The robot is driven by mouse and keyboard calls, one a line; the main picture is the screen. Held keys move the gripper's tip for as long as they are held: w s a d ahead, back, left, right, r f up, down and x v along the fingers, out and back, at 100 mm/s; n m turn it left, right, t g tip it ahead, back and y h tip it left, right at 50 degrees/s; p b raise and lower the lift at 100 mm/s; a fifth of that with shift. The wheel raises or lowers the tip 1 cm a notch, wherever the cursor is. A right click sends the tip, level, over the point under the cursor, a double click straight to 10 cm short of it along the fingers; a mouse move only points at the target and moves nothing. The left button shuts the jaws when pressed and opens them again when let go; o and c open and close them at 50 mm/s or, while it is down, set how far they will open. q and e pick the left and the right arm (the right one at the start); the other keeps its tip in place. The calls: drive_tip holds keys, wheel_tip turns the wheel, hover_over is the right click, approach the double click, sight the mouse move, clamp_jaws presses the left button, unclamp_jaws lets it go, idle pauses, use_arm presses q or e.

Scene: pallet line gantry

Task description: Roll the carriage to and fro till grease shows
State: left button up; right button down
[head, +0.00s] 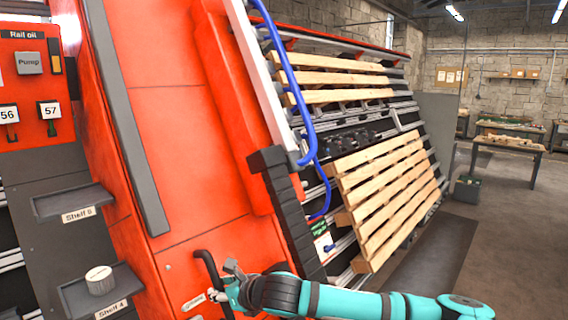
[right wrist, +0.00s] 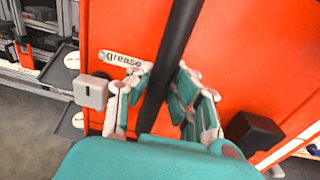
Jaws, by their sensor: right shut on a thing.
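The carriage (head: 190,150) is a tall orange-red gantry body on the left of the head view, tilted in the picture. A black bar handle (head: 207,266) stands out from its lower front; the handle also runs through the right wrist view (right wrist: 176,45). My right gripper (head: 226,287) is shut on the handle, with its fingers on both sides of the bar in the right wrist view (right wrist: 161,95). A label reading "grease" (right wrist: 121,59) is on the orange panel beside the handle. I cannot make out any grease itself. My left gripper is not in view.
A rail oil box (head: 30,85) with a Pump button (head: 28,63) and tags 56 and 57 is at left, above Shelf 6 (head: 72,200) and Shelf 4 (head: 75,297). Wooden pallets (head: 390,195) lean on the rack. The floor at right is open.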

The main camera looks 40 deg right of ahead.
sight(243, 268)
drive_tip(key=d+p, duration=0.1)
drive_tip(key=d, duration=0.2)
drive_tip(key=w+d+p, duration=0.1)
drive_tip(key=d, duration=0.2)
drive_tip(key=d+p, duration=0.1)
drive_tip(key=d, duration=0.2)
drive_tip(key=shift+w+d+r, duration=0.1)
drive_tip(key=shift+w+r, duration=0.05)
drive_tip(key=shift+w, duration=0.05)
drive_tip(key=shift+d+p, duration=0.5)
drive_tip(key=shift+p, duration=0.1)
drive_tip(key=shift+d, duration=0.1)
idle(0.8)
